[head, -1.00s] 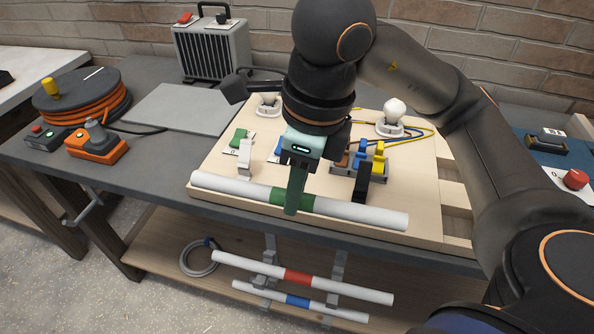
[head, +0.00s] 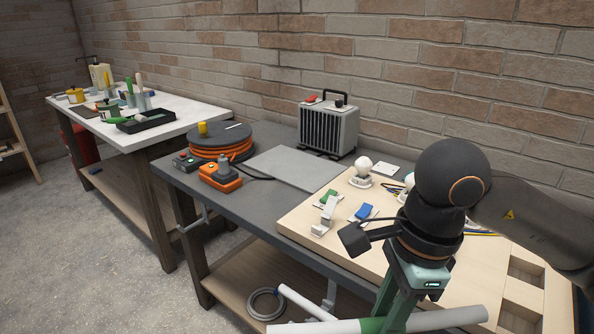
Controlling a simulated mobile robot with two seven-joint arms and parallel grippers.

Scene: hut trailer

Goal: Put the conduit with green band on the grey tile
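The white conduit with green band (head: 318,328) lies across the bottom of the head view, in front of the board and partly cut off by the frame edge. My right gripper (head: 392,318) is closed around it at the green band (head: 371,325), fingers pointing down. The conduit appears lifted off the board, turned away from the line of the board's front edge. The grey tile (head: 295,167) lies flat and bare on the dark workbench, left of the board and in front of the heater. My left gripper is out of view.
A wooden board (head: 345,240) with lamp holders and switches is right of the tile. A heater (head: 329,128) stands behind the tile, a cable reel (head: 220,142) and orange tool (head: 220,178) to its left. A grey coil (head: 265,303) and another conduit (head: 305,302) are on the lower shelf.

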